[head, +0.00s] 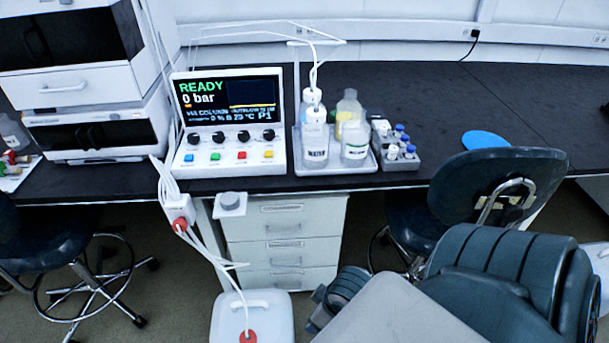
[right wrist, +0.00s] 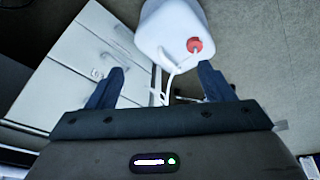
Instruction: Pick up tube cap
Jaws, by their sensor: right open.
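A grey rack (head: 402,164) on the black bench holds several small vials with blue caps (head: 398,128) and white caps (head: 391,152). I cannot tell which of these is the tube cap. My right gripper (right wrist: 161,72) is open and empty in the right wrist view. It points down toward the floor in front of the bench, well away from the rack. My right arm fills the lower right of the head view. My left gripper is not in view.
A white tray (head: 299,166) with several bottles stands left of the rack, beside an instrument (head: 235,168). A white canister (head: 275,316) with a red cap (right wrist: 194,45) is on the floor. A chair (head: 470,185) stands at the right. A blue disc (head: 486,140) lies on the bench.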

